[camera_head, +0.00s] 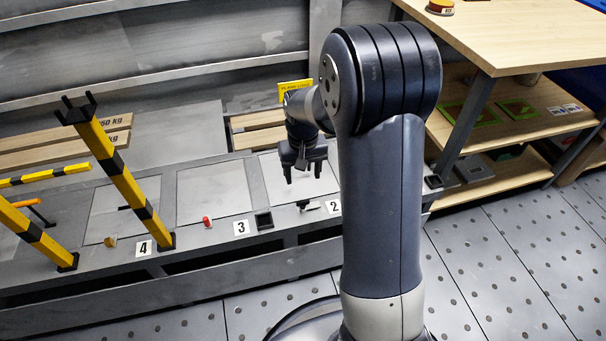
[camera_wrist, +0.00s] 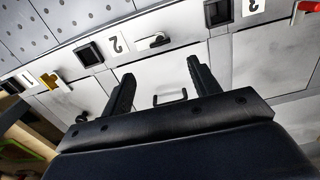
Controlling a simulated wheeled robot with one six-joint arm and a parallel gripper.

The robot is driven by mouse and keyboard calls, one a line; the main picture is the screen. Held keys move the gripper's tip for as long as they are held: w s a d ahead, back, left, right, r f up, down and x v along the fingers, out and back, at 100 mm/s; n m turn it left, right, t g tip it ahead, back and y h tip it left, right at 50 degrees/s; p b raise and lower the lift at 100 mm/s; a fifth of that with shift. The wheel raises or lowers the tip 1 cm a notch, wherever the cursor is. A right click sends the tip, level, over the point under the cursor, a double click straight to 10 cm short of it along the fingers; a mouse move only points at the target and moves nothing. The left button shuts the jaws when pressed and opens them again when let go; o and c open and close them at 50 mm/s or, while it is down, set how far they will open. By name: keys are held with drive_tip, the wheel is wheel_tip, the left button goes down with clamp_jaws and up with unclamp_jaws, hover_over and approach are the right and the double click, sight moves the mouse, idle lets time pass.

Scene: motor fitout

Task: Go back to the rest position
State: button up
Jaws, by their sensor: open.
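My gripper (camera_head: 303,174) is open and empty, with its fingers pointing down over the panelled bench near the label 2 (camera_head: 333,206). In the wrist view the two fingers of my gripper (camera_wrist: 158,78) stand apart, with a dark U-shaped handle (camera_wrist: 170,98) on the panel showing between them. A latch with a black and pale lever (camera_wrist: 153,41) lies beyond the fingertips, apart from them; it also shows in the head view (camera_head: 308,205). My arm hides part of the bench's right side in the head view.
Yellow-black posts (camera_head: 128,184) stand at the left of the bench. A red knob (camera_head: 207,221) is near label 3 (camera_head: 241,228), and a yellow one (camera_head: 110,241) is near label 4 (camera_head: 145,248). A wooden shelf table (camera_head: 510,35) stands at the right. Tiled floor (camera_head: 500,265) is clear in front.

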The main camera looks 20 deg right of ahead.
sight(303, 202)
wheel_tip(303, 202, down, 12)
drive_tip(key=b, duration=0.4)
drive_tip(key=shift+r+b, duration=0.25)
drive_tip(key=shift+b, duration=0.1)
drive_tip(key=shift+r+n, duration=0.3)
drive_tip(key=shift+n, duration=0.2)
drive_tip(key=shift+r+m, duration=0.1)
drive_tip(key=shift+m, duration=0.2)
